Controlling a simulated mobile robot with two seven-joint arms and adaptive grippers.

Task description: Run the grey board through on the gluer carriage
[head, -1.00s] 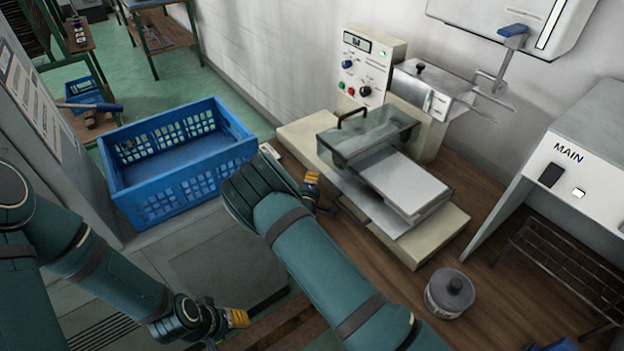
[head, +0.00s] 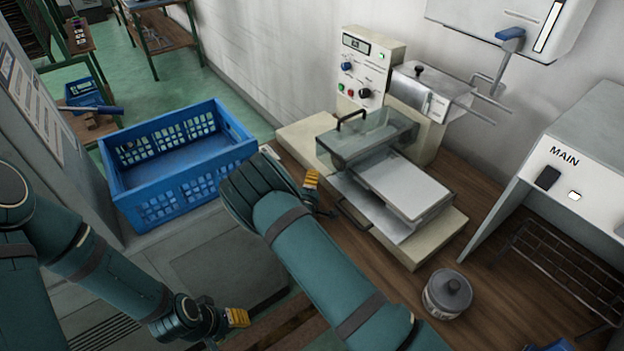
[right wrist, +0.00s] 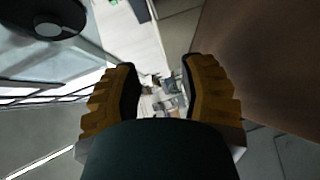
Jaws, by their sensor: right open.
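The gluer (head: 300,132) is a cream machine on the wooden bench, with a clear hood (head: 365,140) over its back left part. A pale grey board (head: 405,187) lies flat in front of the hood, above the metal carriage plate (head: 378,216). A dark bar handle (head: 352,214) shows at the plate's left edge. My right gripper (head: 313,182) is left of the handle, apart from the board; its yellow fingers are spread and empty in the right wrist view (right wrist: 158,75). My left gripper (head: 238,318) hangs low at the left; its finger gap is hidden.
A blue crate (head: 180,160) stands left of the gluer. A grey lidded pot (head: 448,294) stands on the bench in front of it. A cabinet marked MAIN (head: 585,165) is at right. Bare bench (head: 480,285) lies between pot and cabinet.

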